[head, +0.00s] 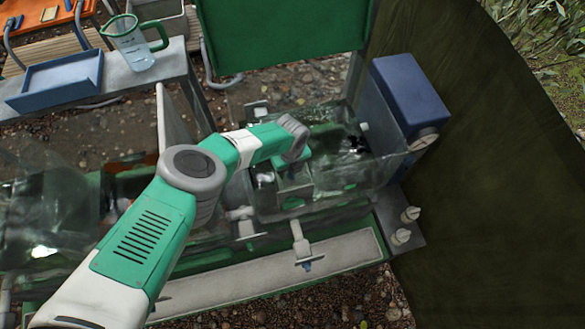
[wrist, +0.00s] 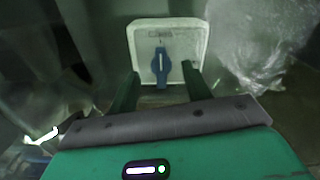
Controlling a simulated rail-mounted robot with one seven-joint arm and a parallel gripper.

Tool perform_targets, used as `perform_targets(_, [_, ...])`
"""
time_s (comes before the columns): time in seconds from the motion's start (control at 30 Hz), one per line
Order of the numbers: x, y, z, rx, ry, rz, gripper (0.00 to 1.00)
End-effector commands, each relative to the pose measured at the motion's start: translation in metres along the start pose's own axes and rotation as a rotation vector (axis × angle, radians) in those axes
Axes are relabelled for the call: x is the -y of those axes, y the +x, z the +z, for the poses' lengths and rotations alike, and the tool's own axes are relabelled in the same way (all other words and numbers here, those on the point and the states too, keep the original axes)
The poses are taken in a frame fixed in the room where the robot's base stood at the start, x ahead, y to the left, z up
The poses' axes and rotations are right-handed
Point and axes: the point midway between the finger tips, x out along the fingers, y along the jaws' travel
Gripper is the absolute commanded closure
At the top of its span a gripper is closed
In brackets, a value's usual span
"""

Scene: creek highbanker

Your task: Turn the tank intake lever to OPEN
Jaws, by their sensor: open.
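In the wrist view, the blue lever (wrist: 161,65) stands upright on a pale rounded plate (wrist: 184,38), with a light stripe along it. Dark lettering at the plate's top is too blurred to read surely. My gripper (wrist: 160,82) is open, its green fingers to the left and right of the lever's lower end. I see a gap on both sides and cannot tell how deep the lever lies between them. In the head view, my gripper (head: 294,172) reaches down into the clear tank (head: 345,180). The lever is hidden there.
Crumpled clear material (wrist: 262,45) is right of the plate. A blue box (head: 410,95) stands at the tank's right, beside a dark curved wall (head: 490,170). A green panel (head: 280,30) hangs behind. A bench at upper left holds a jug (head: 135,45) and blue tray (head: 60,80).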

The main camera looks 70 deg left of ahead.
Motion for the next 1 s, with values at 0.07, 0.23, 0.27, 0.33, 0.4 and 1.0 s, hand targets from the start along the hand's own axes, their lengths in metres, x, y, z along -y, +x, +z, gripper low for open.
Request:
perform_targets(0.07, [0.0004,0.0140,-0.0001,0.000,0.000,0.000,0.51])
perform_targets(0.23, [0.0004,0.0188,-0.0001,-0.001,0.000,-0.001,0.51])
perform_targets(0.27, [0.0005,0.0186,-0.0001,-0.001,0.001,-0.001,0.51])
perform_targets(0.33, [0.0005,0.0180,-0.0002,-0.001,0.001,-0.002,0.51])
perform_targets(0.4, [0.0005,0.0179,-0.0003,-0.001,0.001,-0.002,0.51])
perform_targets(1.0, [0.0006,0.0171,-0.0008,-0.002,0.054,-0.001,0.96])
